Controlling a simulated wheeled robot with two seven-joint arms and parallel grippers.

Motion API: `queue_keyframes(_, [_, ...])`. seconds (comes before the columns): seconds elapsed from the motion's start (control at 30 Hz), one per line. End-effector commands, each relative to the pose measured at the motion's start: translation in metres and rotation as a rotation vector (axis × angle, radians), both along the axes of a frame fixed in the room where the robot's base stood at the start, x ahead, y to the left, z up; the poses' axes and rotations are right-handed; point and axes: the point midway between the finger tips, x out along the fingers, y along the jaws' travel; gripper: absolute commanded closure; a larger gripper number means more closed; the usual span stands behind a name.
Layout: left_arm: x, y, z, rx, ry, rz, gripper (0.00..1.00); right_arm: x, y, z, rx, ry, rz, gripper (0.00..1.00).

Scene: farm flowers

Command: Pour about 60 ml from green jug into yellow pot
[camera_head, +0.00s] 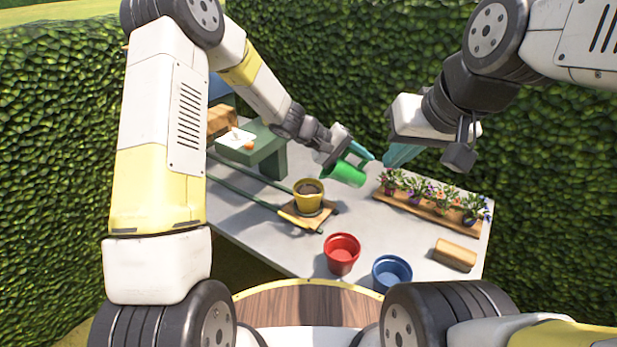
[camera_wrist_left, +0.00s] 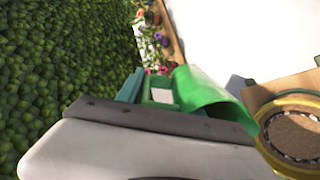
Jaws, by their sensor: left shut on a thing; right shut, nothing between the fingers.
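The green jug (camera_head: 345,173) is held by my left gripper (camera_head: 359,152) above the table, behind and right of the yellow pot. It looks tilted; no liquid stream is visible. The yellow pot (camera_head: 309,200) stands upright with brown soil in it on a wooden board (camera_head: 296,220). In the left wrist view the jug (camera_wrist_left: 205,92) is close to the yellow pot (camera_wrist_left: 268,150), whose soil shows; the height gap is hard to judge. My right gripper (camera_head: 398,155) is shut and empty, right of the jug.
A red pot (camera_head: 342,254), a blue pot (camera_head: 392,273) and a tan block (camera_head: 455,253) are at the front. A wooden tray (camera_head: 425,208) of potted flowers lies at right. A green bench (camera_head: 264,150) stands at back left. Hedges surround the table.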

Motion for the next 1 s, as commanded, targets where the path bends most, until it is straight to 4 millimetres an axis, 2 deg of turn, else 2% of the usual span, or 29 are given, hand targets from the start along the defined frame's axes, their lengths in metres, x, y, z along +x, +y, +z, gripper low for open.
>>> queue_keyframes(1.0, [-0.002,0.010,0.018,-0.175,-0.030,0.002,1.00,0.000,0.000,0.000,0.000,0.000,0.000,1.00])
